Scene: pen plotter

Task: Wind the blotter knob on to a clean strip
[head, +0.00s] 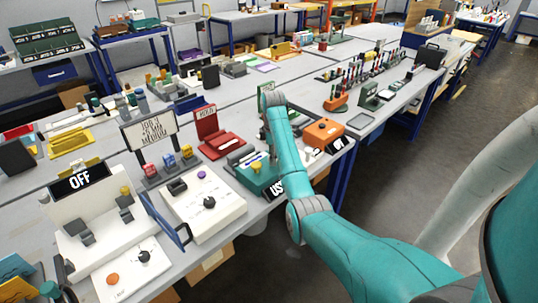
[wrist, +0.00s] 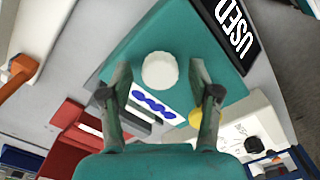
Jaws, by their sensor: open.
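The blotter is a teal box (head: 250,184) on the bench in front of my arm, with a black sign (wrist: 235,32) reading USED. In the wrist view a round white knob (wrist: 160,70) stands on its teal top. A white strip (wrist: 150,103) with blue ink marks shows in the box top beside the knob. A yellow knob (wrist: 196,118) sits nearby, partly behind a finger. My gripper (wrist: 160,76) is open, with one finger on each side of the white knob and gaps between. In the head view my arm hides most of the gripper.
A red holder (head: 221,143) stands left of the blotter, and an orange box (head: 324,132) stands to its right. A white panel with knobs (head: 203,205) is at the front left.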

